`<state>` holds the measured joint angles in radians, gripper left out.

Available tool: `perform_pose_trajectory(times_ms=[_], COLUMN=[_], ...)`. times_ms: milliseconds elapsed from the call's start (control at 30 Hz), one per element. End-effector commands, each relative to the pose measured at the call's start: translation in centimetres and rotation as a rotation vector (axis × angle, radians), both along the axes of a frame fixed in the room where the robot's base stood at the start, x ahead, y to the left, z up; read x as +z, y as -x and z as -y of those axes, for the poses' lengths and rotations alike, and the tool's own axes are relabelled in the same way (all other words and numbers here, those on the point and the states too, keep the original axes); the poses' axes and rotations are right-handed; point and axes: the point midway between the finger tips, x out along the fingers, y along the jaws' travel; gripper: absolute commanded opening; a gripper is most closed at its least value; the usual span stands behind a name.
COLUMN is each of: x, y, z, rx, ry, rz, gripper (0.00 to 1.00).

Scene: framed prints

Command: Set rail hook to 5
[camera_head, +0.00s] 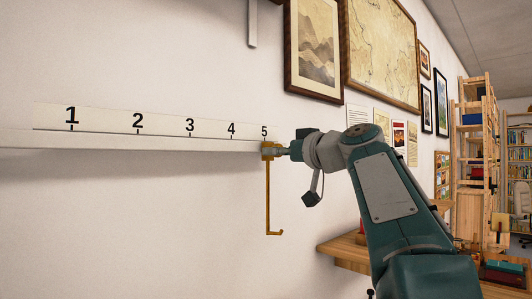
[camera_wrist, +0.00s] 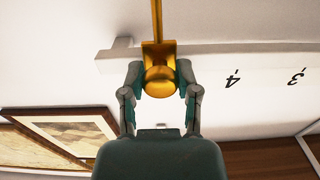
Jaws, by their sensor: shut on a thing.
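The brass rail hook (camera_head: 268,195) hangs from the right end of the white wall rail (camera_head: 150,143), its slider right below the number 5 on the scale strip (camera_head: 105,119). In the wrist view the hook's round knob (camera_wrist: 159,82) sits between the fingers of my gripper (camera_wrist: 160,84), which is shut on it. The gripper also shows in the head view (camera_head: 283,150), reaching the hook from the right. In the wrist view the scale appears upside down with 4 and 3 visible; the 5 is hidden behind the gripper or hook.
Framed prints (camera_head: 314,47) and a large framed map (camera_head: 383,50) hang on the wall above and right of the rail. A wooden table (camera_head: 343,249) stands below right, with wooden shelves (camera_head: 472,165) farther back. The wall below the rail is clear.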

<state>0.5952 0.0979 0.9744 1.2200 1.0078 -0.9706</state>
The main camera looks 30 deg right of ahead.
Motion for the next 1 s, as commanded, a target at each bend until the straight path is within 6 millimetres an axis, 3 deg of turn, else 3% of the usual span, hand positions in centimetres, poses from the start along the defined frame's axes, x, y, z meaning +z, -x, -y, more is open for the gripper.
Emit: perform_pose_trajectory(times_ms=[367,400,433,467,833,1000], x=[-0.2,-0.2,-0.2,-0.2,-0.1,0.0], y=[-0.2,-0.2,-0.2,-0.2,-0.1,1.6], z=[0.9,0.9,0.9,0.9,0.5,1.2], rx=[-0.013,-0.013,-0.013,-0.013,-0.01,-0.013], ry=[-0.004,-0.004,-0.004,-0.004,-0.001,-0.001], rz=[-0.001,-0.001,-0.001,-0.001,0.0,0.001], gripper=[0.0,0.59,0.72,0.76,0.76,0.76])
